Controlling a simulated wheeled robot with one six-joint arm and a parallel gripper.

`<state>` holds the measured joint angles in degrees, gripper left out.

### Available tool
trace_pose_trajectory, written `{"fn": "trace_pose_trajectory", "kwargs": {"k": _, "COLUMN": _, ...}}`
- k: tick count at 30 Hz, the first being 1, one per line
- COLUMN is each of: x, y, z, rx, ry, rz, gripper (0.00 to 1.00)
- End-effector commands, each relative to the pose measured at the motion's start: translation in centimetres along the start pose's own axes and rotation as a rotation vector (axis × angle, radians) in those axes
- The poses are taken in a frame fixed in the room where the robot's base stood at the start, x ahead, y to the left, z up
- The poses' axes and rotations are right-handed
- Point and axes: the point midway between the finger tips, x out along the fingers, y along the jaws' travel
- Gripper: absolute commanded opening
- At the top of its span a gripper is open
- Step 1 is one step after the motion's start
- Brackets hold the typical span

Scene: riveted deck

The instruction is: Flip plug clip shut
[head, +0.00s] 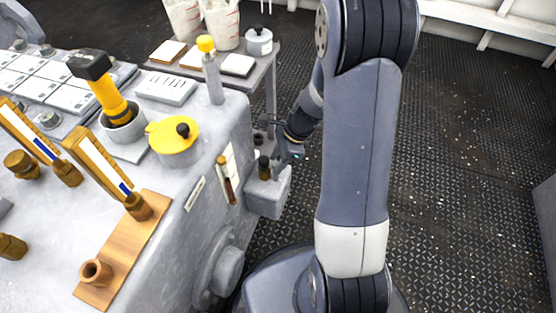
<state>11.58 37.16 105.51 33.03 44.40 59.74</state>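A small grey box (268,200) is fixed to the right side of the large grey console. A dark brown plug-like cylinder (264,172) stands up on its top. No clip can be made out clearly; small dark parts around the cylinder are too small to tell. My gripper (272,146) is just above and behind the cylinder, at the right side of the console. Its fingers are small and dark here, and I cannot tell how far apart they are or whether they touch anything.
The console top holds a yellow-lidded pot (174,148), a yellow-handled tool in a cup (122,120) and a wooden board (120,262). A gauge tube (226,180) hangs on its side. A side table (212,62) stands behind. Deck floor (470,150) at right is clear.

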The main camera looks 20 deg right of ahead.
Motion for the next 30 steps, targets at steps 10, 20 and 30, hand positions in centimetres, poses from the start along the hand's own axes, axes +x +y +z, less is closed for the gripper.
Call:
{"fn": "trace_pose_trajectory", "kwargs": {"k": 10, "x": -0.01, "y": 0.00, "z": 0.01, "rx": -0.001, "ry": 0.000, "rz": 0.000, "gripper": 0.29}}
{"fn": "trace_pose_trajectory", "kwargs": {"k": 20, "x": -0.02, "y": -0.01, "z": 0.01, "rx": -0.001, "ry": 0.000, "rz": 0.000, "gripper": 0.02}}
{"fn": "trace_pose_trajectory", "kwargs": {"k": 30, "x": -0.22, "y": 0.10, "z": 0.10, "rx": 0.092, "ry": 0.000, "rz": -0.037, "gripper": 0.00}}
